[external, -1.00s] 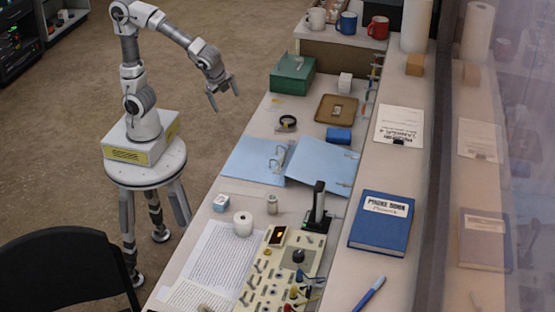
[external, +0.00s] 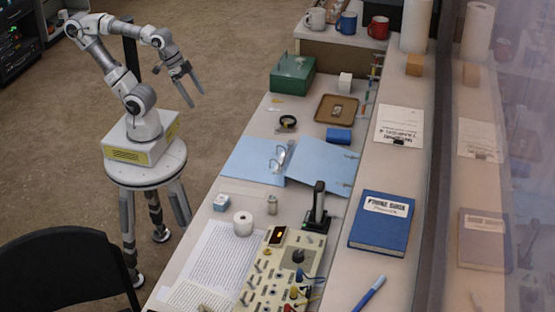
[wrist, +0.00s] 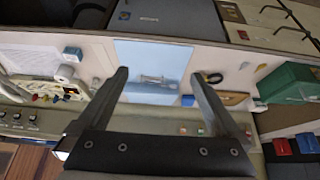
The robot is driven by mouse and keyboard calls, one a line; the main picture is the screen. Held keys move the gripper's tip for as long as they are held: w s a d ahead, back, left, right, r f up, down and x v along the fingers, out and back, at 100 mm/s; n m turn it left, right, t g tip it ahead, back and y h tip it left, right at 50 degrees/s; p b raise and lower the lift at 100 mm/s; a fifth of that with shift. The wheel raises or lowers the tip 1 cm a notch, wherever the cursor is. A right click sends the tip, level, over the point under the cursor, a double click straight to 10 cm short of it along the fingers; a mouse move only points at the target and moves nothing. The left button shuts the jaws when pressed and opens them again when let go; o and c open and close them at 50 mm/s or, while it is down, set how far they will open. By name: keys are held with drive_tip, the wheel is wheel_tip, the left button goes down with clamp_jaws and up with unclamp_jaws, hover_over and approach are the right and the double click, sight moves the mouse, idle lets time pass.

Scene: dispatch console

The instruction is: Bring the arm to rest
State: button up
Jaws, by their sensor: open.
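My gripper (external: 187,86) is open and empty in the external view. It hangs over the floor left of the desk, close in to my own base, with its fingers pointing down and slightly right. In the wrist view my gripper (wrist: 162,88) shows two parted fingers with nothing between them but a distant view of the desk. The arm is folded back, with its elbow raised at the upper left. Nothing touches the fingers.
The desk (external: 243,121) holds an open blue binder (external: 318,160), a green box (external: 292,76), a brown tray (external: 330,117) and a switch panel (external: 283,270). A black chair (external: 65,270) stands at the lower left. The floor around my gripper is clear.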

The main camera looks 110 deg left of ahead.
wheel_tip(320, 180, up, 20)
drive_tip(key=p, duration=1.9)
drive_tip(key=shift+f, duration=0.25)
